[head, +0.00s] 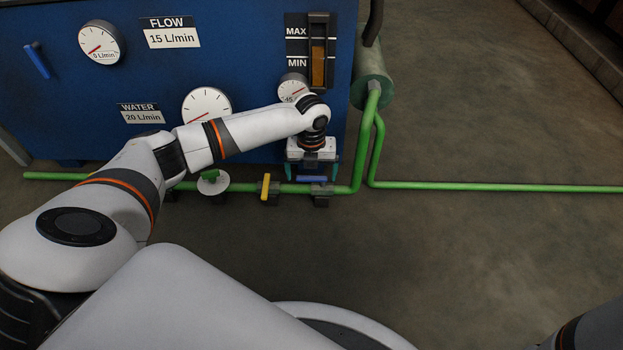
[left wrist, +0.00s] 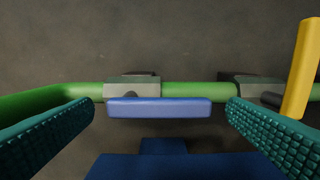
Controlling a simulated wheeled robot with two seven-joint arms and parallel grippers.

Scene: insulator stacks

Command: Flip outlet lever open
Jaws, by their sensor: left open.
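A blue lever (head: 311,179) sits on a valve of the green pipe, lying along the pipe. It also shows in the left wrist view (left wrist: 160,108), in front of its grey valve body. A yellow lever (head: 265,186) on the neighbouring valve stands across the pipe, and it shows at the right edge of the left wrist view (left wrist: 302,68). I cannot tell from labels which is the outlet lever. My left gripper (head: 312,171) is open and empty, its teal fingers at either end of the blue lever with a gap on both sides. My right gripper is out of view.
The green pipe (head: 490,187) runs low across the floor. A blue cabinet (head: 250,60) with gauges and labels stands behind it. A green cylinder (head: 372,80) is to the right of the cabinet. Open floor lies in front and right.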

